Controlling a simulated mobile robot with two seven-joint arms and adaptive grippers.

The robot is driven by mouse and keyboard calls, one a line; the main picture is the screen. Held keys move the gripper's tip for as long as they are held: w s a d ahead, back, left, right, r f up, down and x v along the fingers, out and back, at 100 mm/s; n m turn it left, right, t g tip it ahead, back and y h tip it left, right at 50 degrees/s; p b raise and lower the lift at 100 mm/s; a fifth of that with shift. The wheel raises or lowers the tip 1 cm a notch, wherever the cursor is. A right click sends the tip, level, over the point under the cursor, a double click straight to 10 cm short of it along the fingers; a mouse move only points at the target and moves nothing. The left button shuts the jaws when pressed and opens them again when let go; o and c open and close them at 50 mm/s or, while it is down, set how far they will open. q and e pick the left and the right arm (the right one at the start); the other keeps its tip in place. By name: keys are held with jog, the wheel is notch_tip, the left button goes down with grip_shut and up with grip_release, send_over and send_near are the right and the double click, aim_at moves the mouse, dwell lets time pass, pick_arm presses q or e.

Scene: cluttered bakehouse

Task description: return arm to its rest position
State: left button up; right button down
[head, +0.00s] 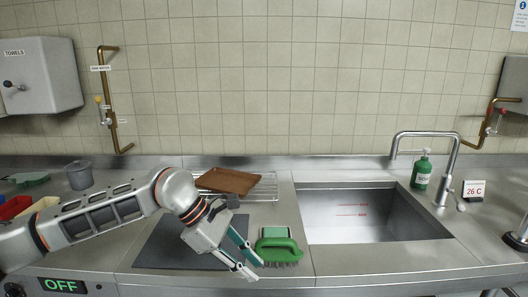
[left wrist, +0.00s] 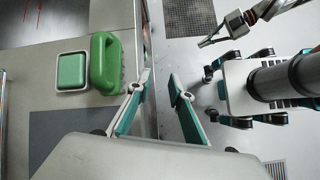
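My left arm reaches in from the left in the head view. Its gripper (head: 257,270) hangs over the counter's front edge, just left of and in front of a green-handled scrubbing brush (head: 279,246). In the left wrist view the fingers of the left gripper (left wrist: 159,74) are spread apart with nothing between them. The brush (left wrist: 106,64) lies to their left, apart from them. What looks like my right gripper (left wrist: 215,40) is at the top right of that view, beside my base; its fingers are too unclear to judge. It is not identifiable in the head view.
A green block in a pale dish (left wrist: 72,71) sits beside the brush. The steel sink (head: 355,228) is to the right, with a tap (head: 440,175) and green soap bottle (head: 421,172). A brown tray (head: 227,181) rests on a wire rack behind my arm. A dark mat (head: 165,250) lies below it.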

pick_arm(q)
jog(key=s+d+r+n+h, duration=0.3)
jog(key=s+d+n+h, duration=0.6)
jog(key=d+n+h, duration=0.35)
jog(key=w+a+f+n+t+y, duration=0.2)
jog(key=a+f+n+t+y, duration=0.45)
jog(key=n, duration=0.75)
jog(key=w+a+f+n+t+y, duration=0.3)
jog(key=a+f+n+t, duration=0.6)
jog(key=n, duration=0.5)
jog(key=s+a+f+n+g+y, duration=0.1)
jog(key=s+a+f+n+y, duration=0.1)
jog(key=s+a+f+n, duration=0.2)
jog(key=s+a+f+n+g+y, duration=0.2)
jog(key=s+a+f+n+y, duration=0.1)
jog(key=s+f, duration=0.4)
jog(key=s+a+f+n+g+y, duration=0.1)
jog(key=s+a+f+n, duration=0.4)
jog(key=f, duration=0.5)
jog(key=shift+s+a+f+n+g+y, duration=0.3)
jog(key=shift+s+a+n+g+y, duration=0.05)
jog(key=shift+a+y, duration=0.55)
